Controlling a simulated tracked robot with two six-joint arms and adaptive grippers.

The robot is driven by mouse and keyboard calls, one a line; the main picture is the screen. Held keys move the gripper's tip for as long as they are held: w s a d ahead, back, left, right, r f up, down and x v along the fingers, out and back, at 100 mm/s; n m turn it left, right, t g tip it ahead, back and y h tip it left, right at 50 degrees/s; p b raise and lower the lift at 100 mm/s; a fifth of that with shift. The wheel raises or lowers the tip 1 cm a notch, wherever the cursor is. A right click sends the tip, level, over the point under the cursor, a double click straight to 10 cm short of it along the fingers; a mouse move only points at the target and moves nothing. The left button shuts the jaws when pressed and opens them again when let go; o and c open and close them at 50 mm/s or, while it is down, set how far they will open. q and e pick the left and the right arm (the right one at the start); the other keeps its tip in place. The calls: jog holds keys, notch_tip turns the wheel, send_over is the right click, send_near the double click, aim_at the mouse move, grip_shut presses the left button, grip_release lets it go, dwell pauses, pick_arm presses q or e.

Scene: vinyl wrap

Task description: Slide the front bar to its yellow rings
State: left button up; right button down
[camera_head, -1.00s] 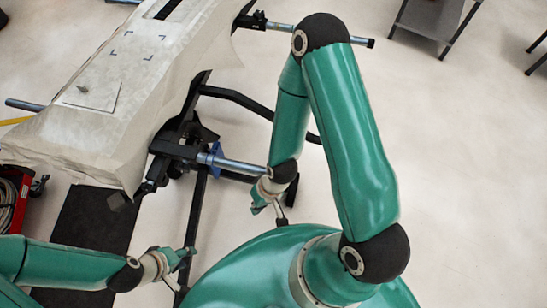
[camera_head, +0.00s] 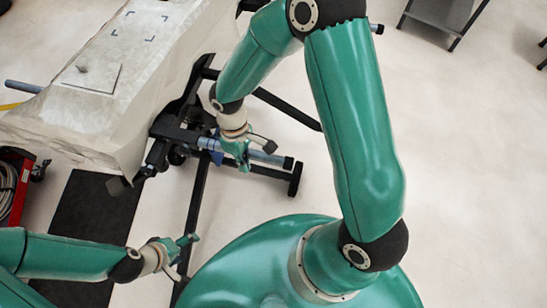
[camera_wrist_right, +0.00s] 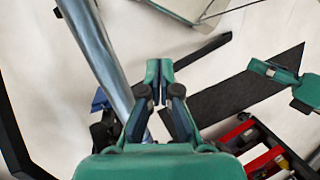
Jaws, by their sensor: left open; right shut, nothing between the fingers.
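The front bar, a grey metal tube (camera_head: 265,156) with a dark end, sticks out to the right from the black stand under the pale wrapped panel (camera_head: 60,125). In the right wrist view the bar (camera_wrist_right: 95,45) runs down the left side. My right gripper (camera_head: 243,164) is shut and empty, over or close beside the bar; its fingertips (camera_wrist_right: 158,72) are right of the bar, and contact cannot be told. My left gripper (camera_head: 190,241) is open and empty, low and left of my base. I see no yellow rings on the front bar.
The black stand frame (camera_head: 195,205) reaches down toward my base. A black mat (camera_head: 95,215) and a red cart (camera_head: 15,185) lie at left. Another bar (camera_head: 22,87) sticks out at far left. A grey shelf (camera_head: 440,18) stands at upper right. The right floor is clear.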

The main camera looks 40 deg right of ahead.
aim_at(281, 160)
jog(key=w+d+r+n+h+b, duration=0.1)
jog(key=w+d+r+n+h, duration=0.2)
jog(key=r, duration=0.6)
jog(key=shift+m+h, duration=0.5)
jog(key=x, duration=0.7)
jog(key=d+x, duration=0.1)
jog(key=x, duration=0.2)
jog(key=shift+s, duration=0.4)
jog(key=shift+s+d+r, duration=0.2)
jog(key=shift+s+d, duration=0.55)
jog(key=shift+s, duration=0.2)
jog(key=shift+s+d, duration=0.4)
jog(key=shift+s, duration=0.05)
